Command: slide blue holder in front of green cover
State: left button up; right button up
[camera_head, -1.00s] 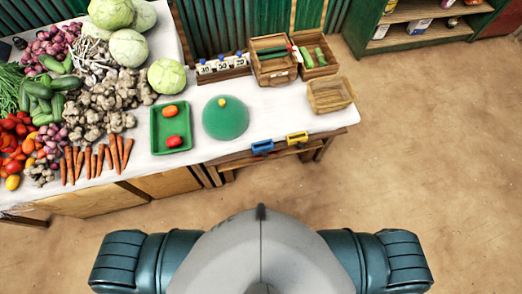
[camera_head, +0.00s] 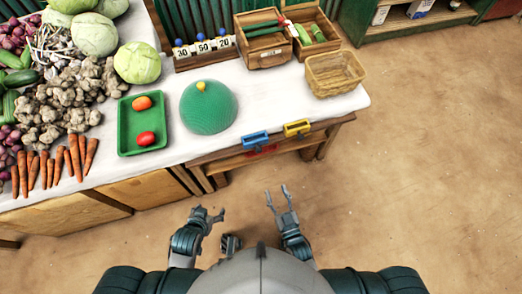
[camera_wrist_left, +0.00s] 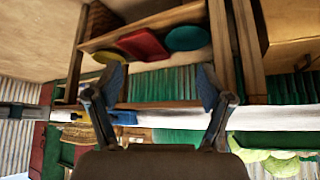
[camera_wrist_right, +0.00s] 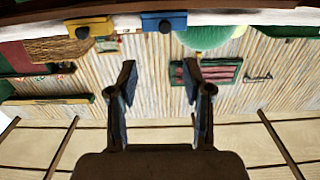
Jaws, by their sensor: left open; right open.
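The blue holder (camera_head: 256,140) hangs on the table's front edge, right of and nearer than the green cover (camera_head: 208,107). The cover is a dome with a yellow knob, standing on the white tabletop. In the right wrist view the blue holder (camera_wrist_right: 164,22) and green cover (camera_wrist_right: 208,38) show along the top. A blue piece, likely the holder, shows in the left wrist view (camera_wrist_left: 123,118). My left gripper (camera_head: 209,213) is open and empty, in front of the table and left of the blue holder. My right gripper (camera_head: 277,193) is open and empty, in front of the holders.
A yellow holder (camera_head: 297,128) hangs just right of the blue one. A green tray (camera_head: 122,138) with two tomatoes lies left of the cover. A basket (camera_head: 337,74) stands at the right corner. A shelf under the tabletop carries a red item (camera_wrist_left: 143,44).

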jog(key=b, duration=0.1)
send_near(260, 151)
jog(key=w+a, duration=0.2)
jog(key=w, duration=0.2)
jog(key=w+b, duration=0.1)
jog(key=w, duration=0.4)
jog(key=shift+w+a+f+b, duration=0.3)
jog(key=shift+w+b, duration=0.1)
jog(key=shift+w+a, duration=0.1)
jog(key=shift+a, duration=0.2)
jog(key=shift+a+r, duration=0.1)
jog(key=shift+a, duration=0.55)
jog(key=shift+d, duration=0.4)
jog(key=c, duration=0.8)
jog(key=shift+d, duration=0.35)
grip_shut()
pick_arm(q)
jog(key=w+d+r+t+h, duration=0.1)
jog(key=w+d+r+t, duration=0.1)
jog(key=w+r+t, duration=0.3)
jog(key=w, duration=0.2)
jog(key=shift+w+d+r+t+h, duration=0.15)
jog(key=shift+w+r+t+h, duration=0.1)
jog(key=shift+w+t+h, duration=0.15)
pick_arm(e)
jog(key=shift+a, duration=0.1)
